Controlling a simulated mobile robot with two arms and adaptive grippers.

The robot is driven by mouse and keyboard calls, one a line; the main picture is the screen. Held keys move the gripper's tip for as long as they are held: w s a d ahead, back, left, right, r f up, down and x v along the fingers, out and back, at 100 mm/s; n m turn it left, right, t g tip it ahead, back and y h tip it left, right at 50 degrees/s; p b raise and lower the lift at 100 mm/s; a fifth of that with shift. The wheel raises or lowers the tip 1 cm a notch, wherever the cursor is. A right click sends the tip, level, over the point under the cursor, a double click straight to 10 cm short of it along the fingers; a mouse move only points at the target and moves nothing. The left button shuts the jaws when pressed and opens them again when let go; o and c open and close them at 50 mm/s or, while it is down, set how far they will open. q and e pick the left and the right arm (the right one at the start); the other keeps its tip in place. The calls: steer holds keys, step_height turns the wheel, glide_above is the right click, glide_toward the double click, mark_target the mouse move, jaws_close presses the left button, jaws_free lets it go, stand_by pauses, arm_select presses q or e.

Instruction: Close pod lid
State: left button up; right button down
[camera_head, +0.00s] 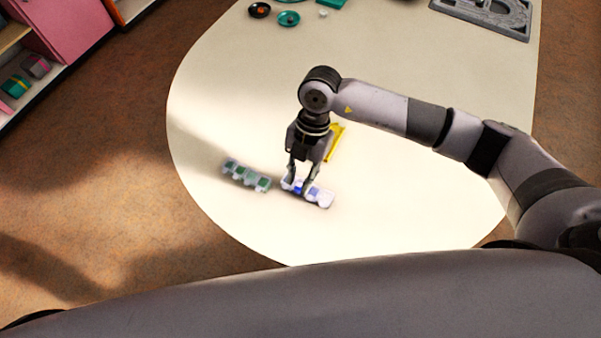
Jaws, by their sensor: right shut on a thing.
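A pod strip with blue and white parts (323,199) lies on the cream table (400,215), below my right gripper. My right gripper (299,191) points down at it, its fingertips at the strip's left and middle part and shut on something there. The fingers cover part of the strip, and the thing between them is too small to make out. A second pod strip with green parts (246,175) lies just to the left, apart from the gripper. Whether single lids are up or down is too small to tell. My left gripper is not in view.
A yellow object (335,143) lies behind my right gripper. Small dishes, one dark (260,10) and one teal (289,18), sit at the far edge. A grey tray (484,14) is at the far right. The table's left and front are mostly clear.

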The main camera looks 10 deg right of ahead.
steer(key=shift+s+a+f+t+h+p, duration=0.1)
steer(key=shift+s+a+t+h+p, duration=0.3)
steer(key=shift+t, duration=0.3)
steer(key=shift+s+a+f+t+h+b, duration=0.1)
steer(key=shift+s+f+t+h+b, duration=0.25)
steer(key=shift+t+h, duration=0.4)
steer(key=c, duration=1.7)
jaws_free()
steer(key=shift+w, duration=0.1)
steer(key=shift+o, duration=0.2)
step_height(320, 180, up, 12)
steer(key=shift+f, duration=0.1)
